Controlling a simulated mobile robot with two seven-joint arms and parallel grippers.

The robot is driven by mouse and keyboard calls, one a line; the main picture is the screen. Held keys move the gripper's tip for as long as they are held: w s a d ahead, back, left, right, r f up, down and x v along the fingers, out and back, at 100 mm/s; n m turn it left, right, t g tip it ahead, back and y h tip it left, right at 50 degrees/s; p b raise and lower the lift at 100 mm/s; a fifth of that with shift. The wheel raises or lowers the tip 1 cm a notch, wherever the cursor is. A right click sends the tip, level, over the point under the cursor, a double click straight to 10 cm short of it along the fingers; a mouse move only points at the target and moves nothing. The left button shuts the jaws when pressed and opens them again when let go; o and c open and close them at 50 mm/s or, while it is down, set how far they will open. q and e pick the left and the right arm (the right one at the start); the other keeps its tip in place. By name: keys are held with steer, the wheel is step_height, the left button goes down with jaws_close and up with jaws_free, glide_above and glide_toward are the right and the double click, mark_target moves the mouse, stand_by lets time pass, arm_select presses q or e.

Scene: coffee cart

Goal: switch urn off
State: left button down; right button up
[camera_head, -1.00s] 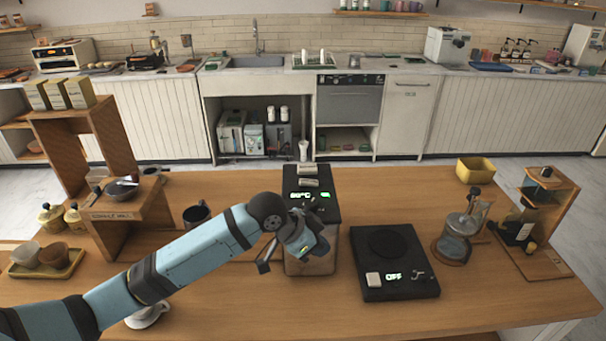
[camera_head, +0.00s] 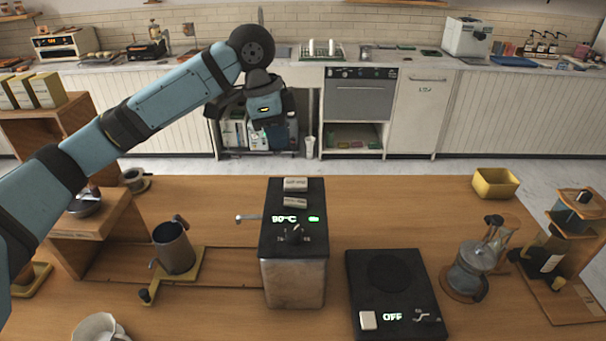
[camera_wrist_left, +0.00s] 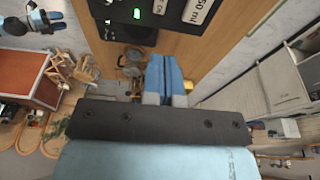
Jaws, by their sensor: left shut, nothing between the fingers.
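The urn has a steel body (camera_head: 292,283) and a black top (camera_head: 318,222) with a green "90°C" readout, a lit green mark and a dark knob (camera_head: 294,235). Part of its top, with the green light, shows at the upper edge of the left wrist view (camera_wrist_left: 128,10). My left gripper (camera_head: 268,118) is raised above and behind the urn, apart from it. Its blue fingers (camera_wrist_left: 166,78) are together and empty. A blue and dark shape at the upper left of the left wrist view (camera_wrist_left: 32,20) looks like my right gripper, too small to read.
A yellow bin (camera_head: 495,183) is at the back right. The table behind the hot plate is clear.

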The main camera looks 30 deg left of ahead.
mark_target(291, 201)
arm_select(q)
steer(key=x, duration=0.8)
steer(key=a+p+x, duration=0.1)
steer(key=x, duration=0.3)
steer(key=shift+s, duration=0.25)
steer(key=shift+f, duration=0.7)
arm_select(e)
steer(key=shift+s+r, duration=0.1)
steer(key=shift+s, duration=0.6)
